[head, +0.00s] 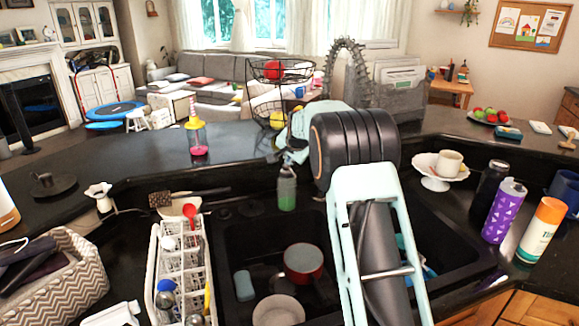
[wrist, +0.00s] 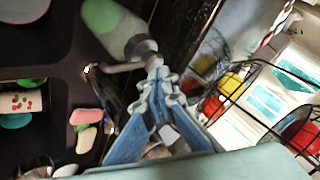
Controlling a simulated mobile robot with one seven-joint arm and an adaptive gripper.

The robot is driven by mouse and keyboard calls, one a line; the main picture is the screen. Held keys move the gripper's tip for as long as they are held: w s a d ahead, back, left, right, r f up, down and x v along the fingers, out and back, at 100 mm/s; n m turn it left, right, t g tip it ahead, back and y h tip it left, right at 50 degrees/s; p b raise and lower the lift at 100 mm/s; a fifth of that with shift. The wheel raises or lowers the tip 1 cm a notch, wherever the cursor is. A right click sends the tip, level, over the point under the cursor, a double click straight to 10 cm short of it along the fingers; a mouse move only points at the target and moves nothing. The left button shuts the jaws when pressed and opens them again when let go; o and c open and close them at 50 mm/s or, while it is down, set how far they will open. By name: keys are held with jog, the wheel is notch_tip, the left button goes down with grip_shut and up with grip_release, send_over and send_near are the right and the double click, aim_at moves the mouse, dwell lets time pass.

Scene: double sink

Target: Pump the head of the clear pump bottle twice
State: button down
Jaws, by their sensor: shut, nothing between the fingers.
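The clear pump bottle (head: 287,190) holds green liquid and stands upright at the back edge of the sink in the head view. My gripper (head: 293,155) is just above it and hides most of its pump top. In the wrist view the bottle (wrist: 120,32) lies at the top, with its grey pump head (wrist: 140,47) right by the fingertips. My gripper (wrist: 158,82) is shut there with nothing between its fingers. I cannot tell whether the fingertips touch the pump head.
The black double sink (head: 236,262) holds a red pot (head: 303,262) and a pale bowl (head: 278,310). A white dish rack (head: 183,265) stands to the left. A wire fruit basket (head: 270,98) rises behind the gripper. A purple bottle (head: 503,210) and an orange-white bottle (head: 541,232) stand at right.

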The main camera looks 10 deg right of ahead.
jog(key=shift+r, duration=0.2)
jog(key=shift+r+p, duration=1.8)
jog(key=shift+r, duration=1.2)
